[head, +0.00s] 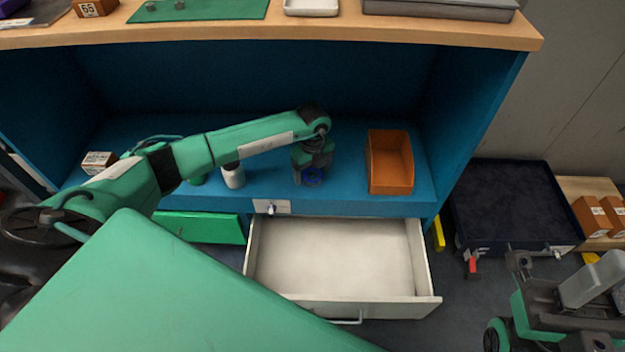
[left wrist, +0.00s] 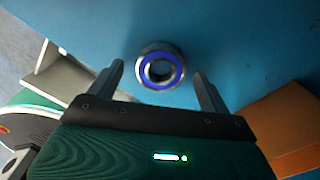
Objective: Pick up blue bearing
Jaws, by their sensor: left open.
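The blue bearing (left wrist: 160,69), a metal ring with a blue band, lies on the blue shelf. In the left wrist view it is between and slightly beyond the fingertips of my left gripper (left wrist: 155,72), with a gap to each finger. The gripper is open and empty. In the head view my left gripper (head: 311,165) hangs over the shelf, and a blue part of the bearing (head: 313,177) shows just under it. My right gripper (head: 555,285) is at the lower right over the floor, far from the bearing; its fingers are not clear.
An orange bin (head: 390,163) stands right of my left gripper. A white drawer (head: 335,257) is open and empty below the shelf. A labelled box (head: 98,160) sits far left. The upper tabletop (head: 330,32) overhangs behind.

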